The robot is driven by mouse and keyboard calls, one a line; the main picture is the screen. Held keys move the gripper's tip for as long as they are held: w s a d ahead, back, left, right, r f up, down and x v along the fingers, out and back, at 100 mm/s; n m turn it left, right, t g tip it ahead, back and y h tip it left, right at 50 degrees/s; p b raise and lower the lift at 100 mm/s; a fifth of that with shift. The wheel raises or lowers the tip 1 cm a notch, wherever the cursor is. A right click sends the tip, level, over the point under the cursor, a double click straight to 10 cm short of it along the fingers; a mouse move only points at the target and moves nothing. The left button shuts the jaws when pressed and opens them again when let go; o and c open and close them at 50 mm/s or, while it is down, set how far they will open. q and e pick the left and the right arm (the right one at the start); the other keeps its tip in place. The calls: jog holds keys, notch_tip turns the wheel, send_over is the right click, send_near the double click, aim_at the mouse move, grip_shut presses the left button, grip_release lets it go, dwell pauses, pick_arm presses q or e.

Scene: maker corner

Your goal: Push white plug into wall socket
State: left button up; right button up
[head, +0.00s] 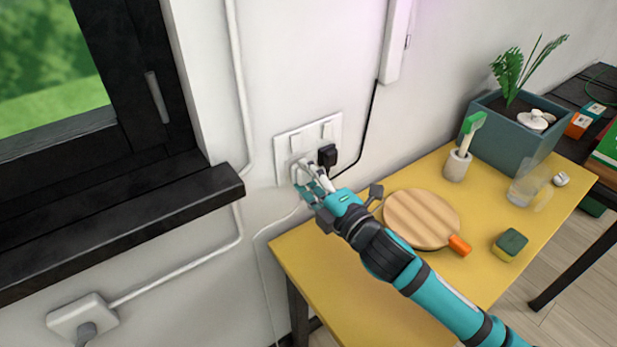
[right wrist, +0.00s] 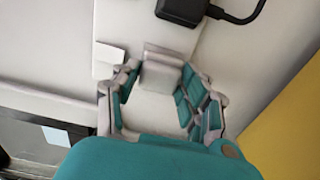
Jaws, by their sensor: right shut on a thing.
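The white wall socket plate (head: 282,151) has two switches and is mounted on the wall right of the window. My right gripper (head: 311,184) is shut on the white plug (head: 298,171) at the plate's lower left. In the right wrist view the plug (right wrist: 160,76) sits between the teal and grey fingers, its far end at or close to the plate (right wrist: 128,28). I cannot tell how deep it sits. The fingers partly hide the plug and the left outlet. A black plug (head: 327,156) is in the right outlet. My left gripper is not in view.
A black cable (head: 369,125) runs up from the black plug to a white wall box (head: 397,42). A thin white cord (head: 262,252) hangs below the plate. The dark window sill (head: 120,230) juts out on the left. The yellow table (head: 340,285) holds a round wooden board (head: 415,215).

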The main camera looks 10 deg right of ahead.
jog(key=shift+p, duration=0.45)
dwell(0.6)
jog(key=shift+w+a, duration=0.2)
jog(key=shift+w, duration=0.25)
dwell(0.5)
jog(key=o, duration=1.1)
jog(key=shift+o, duration=0.2)
jog(key=shift+s+d+f, duration=0.1)
jog(key=shift+s+d, duration=0.05)
jog(key=shift+s, duration=0.2)
jog(key=v, duration=1.1)
